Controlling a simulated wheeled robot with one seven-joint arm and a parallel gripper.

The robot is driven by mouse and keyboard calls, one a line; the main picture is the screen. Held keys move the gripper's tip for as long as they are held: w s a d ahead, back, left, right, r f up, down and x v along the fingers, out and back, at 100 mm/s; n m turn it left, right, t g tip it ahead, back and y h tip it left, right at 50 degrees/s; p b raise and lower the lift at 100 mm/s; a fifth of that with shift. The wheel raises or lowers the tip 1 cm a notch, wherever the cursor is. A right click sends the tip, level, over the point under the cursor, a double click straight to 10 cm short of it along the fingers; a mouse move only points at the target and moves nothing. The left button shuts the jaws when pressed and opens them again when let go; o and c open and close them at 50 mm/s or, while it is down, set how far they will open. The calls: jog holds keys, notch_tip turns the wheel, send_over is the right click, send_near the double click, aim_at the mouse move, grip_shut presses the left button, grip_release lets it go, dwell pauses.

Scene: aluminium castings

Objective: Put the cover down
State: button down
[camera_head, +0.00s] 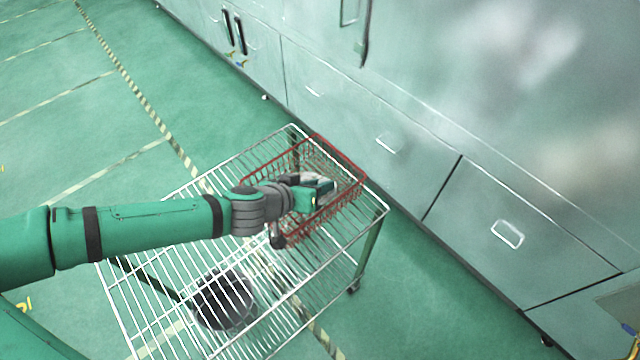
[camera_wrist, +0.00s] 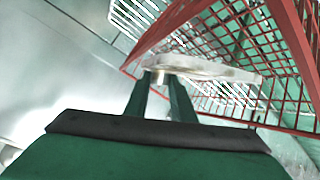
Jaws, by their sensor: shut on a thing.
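The cover (camera_wrist: 205,68) is a pale grey metal casting, seen nearly edge-on in the wrist view. My gripper (camera_wrist: 168,80) is shut on it, with both fingertips at a short round boss on its underside or face. In the head view my gripper (camera_head: 318,190) is over the red wire basket (camera_head: 348,164), and only a small pale part of the cover shows beside it. The basket's red rim and mesh (camera_wrist: 297,50) lie around and behind the cover in the wrist view. I cannot tell whether the cover touches the basket.
The basket stands on a wire-topped trolley (camera_head: 180,262) with a dark round object (camera_head: 224,300) below the wires. Grey cabinets (camera_head: 420,150) with drawer handles run close along the right. Green floor with striped lines is open at the left.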

jog(key=shift+a+f, duration=0.1)
jog(key=c, duration=1.5)
grip_release()
jog(key=shift+f, duration=0.1)
jog(key=shift+r, duration=0.3)
jog(key=v, duration=1.2)
jog(key=shift+f, duration=0.1)
